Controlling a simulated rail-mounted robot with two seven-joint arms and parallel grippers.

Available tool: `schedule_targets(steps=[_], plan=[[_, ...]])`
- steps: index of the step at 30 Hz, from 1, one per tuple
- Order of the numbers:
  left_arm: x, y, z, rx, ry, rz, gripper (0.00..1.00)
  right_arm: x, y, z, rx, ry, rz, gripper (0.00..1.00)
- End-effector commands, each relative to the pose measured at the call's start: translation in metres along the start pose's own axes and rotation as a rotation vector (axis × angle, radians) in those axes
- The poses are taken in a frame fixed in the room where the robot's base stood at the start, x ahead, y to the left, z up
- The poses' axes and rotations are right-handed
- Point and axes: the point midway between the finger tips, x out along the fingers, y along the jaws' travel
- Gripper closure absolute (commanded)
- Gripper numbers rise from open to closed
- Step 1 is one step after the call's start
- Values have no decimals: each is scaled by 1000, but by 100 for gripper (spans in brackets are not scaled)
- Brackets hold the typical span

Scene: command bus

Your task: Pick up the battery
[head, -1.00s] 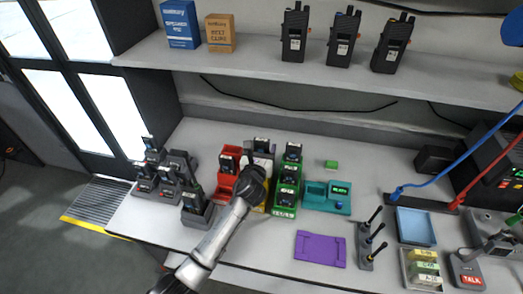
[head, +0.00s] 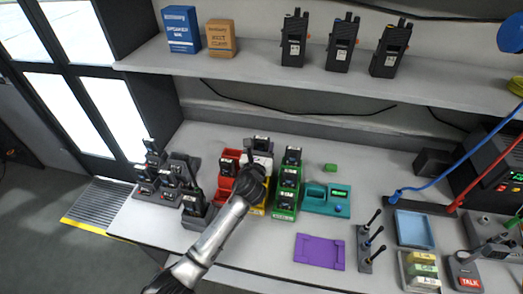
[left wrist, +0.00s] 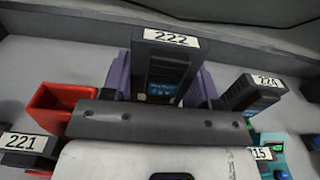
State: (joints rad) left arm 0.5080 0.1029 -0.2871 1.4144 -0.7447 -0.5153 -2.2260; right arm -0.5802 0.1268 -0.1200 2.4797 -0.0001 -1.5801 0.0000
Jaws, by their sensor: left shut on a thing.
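A dark grey battery with a white 222 label (left wrist: 165,72) stands upright in the middle of the left wrist view. I cannot tell whether the battery's lower end is clear of the charger. My right gripper is not in view.
A red charger (head: 226,183) is to the left and a green charger (head: 284,207) to the right, both holding batteries. A teal device (head: 316,197) stands farther right, a purple tray (head: 319,252) in front. A shelf (head: 350,80) with radios overhangs the back.

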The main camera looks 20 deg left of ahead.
Motion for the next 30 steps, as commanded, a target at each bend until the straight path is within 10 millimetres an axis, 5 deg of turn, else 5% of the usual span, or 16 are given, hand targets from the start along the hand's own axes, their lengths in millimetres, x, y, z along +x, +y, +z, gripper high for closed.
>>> schedule_targets(steps=[3, 15, 30], plan=[[-1, -3, 23, 1, -4, -3, 72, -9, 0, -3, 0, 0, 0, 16], [-34, -65, 61, -2, -2, -3, 72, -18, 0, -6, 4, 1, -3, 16], [-54, -102, 85, 0, -1, -1, 72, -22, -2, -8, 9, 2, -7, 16]])
